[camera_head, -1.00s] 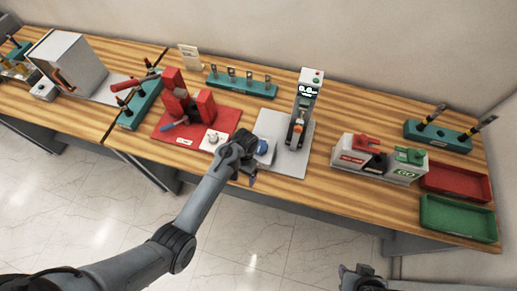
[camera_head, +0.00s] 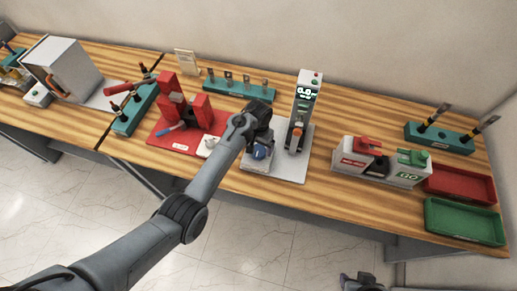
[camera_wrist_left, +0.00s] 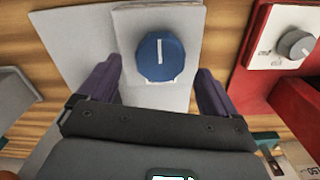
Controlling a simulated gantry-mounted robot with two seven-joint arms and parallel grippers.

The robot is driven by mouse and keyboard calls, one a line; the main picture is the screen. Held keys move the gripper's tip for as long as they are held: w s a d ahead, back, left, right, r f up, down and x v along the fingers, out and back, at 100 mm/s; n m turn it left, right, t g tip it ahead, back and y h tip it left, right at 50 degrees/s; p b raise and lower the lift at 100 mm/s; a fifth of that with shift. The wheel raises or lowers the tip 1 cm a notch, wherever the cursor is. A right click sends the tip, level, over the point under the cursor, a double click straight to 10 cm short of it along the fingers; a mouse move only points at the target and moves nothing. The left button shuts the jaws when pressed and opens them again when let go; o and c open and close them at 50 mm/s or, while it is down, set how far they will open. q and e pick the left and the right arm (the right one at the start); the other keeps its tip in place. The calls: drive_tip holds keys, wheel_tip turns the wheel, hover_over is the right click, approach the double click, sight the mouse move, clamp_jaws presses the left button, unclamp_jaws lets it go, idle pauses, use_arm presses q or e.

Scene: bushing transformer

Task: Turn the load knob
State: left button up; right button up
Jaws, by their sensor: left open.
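The blue load knob (camera_head: 260,153) sits on a light box on the grey base plate of the tester. In the left wrist view the knob (camera_wrist_left: 173,59) is round with a white line pointing nearly straight up the picture. My left gripper (camera_wrist_left: 158,78) is open, with one dark purple finger on each side of the knob and visible gaps between them. In the head view the left gripper (camera_head: 260,140) is right at the knob and partly covers its box. My right gripper (camera_head: 362,282) shows only in part at the bottom edge; its jaws are unclear.
A red fixture (camera_head: 168,135) with a smaller grey knob (camera_wrist_left: 297,44) stands to the left. A white box with red and green parts (camera_head: 352,160) and red and green trays stand to the right.

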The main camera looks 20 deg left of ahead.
sight(258, 150)
use_arm(q)
drive_tip(key=shift+f, duration=1.65)
drive_tip(key=c, duration=1)
drive_tip(key=shift+c, duration=0.2)
